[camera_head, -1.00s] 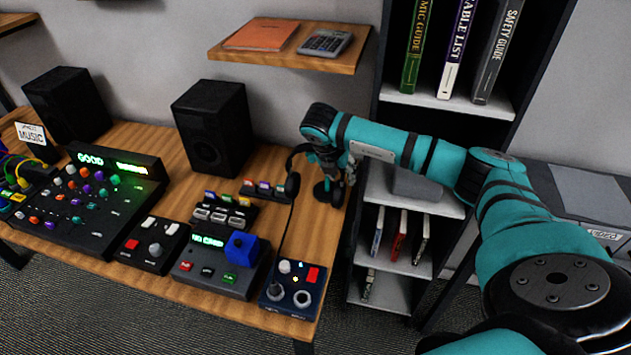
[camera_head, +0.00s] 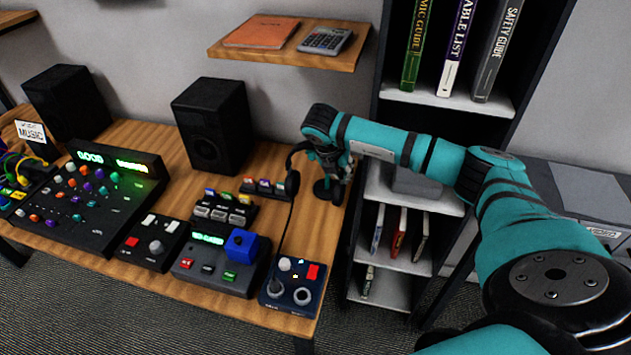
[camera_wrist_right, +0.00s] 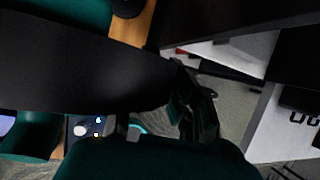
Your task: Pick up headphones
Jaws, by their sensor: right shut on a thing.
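The black headphones (camera_head: 292,183) are at the right end of the wooden table, with one ear cup and part of the band showing left of my gripper. A thin cable runs down from them to the small dark blue box (camera_head: 291,284). My right gripper (camera_head: 330,178) points down and is shut on the headphones; its fingers hide much of them. A round black stand base (camera_head: 328,192) shows below it. In the right wrist view, dark fingers (camera_wrist_right: 195,112) sit beside a large black shape, which is too close to make out for certain. My left gripper is not in view.
A black speaker (camera_head: 212,125) and several control boxes stand left of the gripper. A wall shelf (camera_head: 290,55) hangs above and behind. A bookcase (camera_head: 390,283) stands close on the right, under my arm. Some table surface is bare near the right edge.

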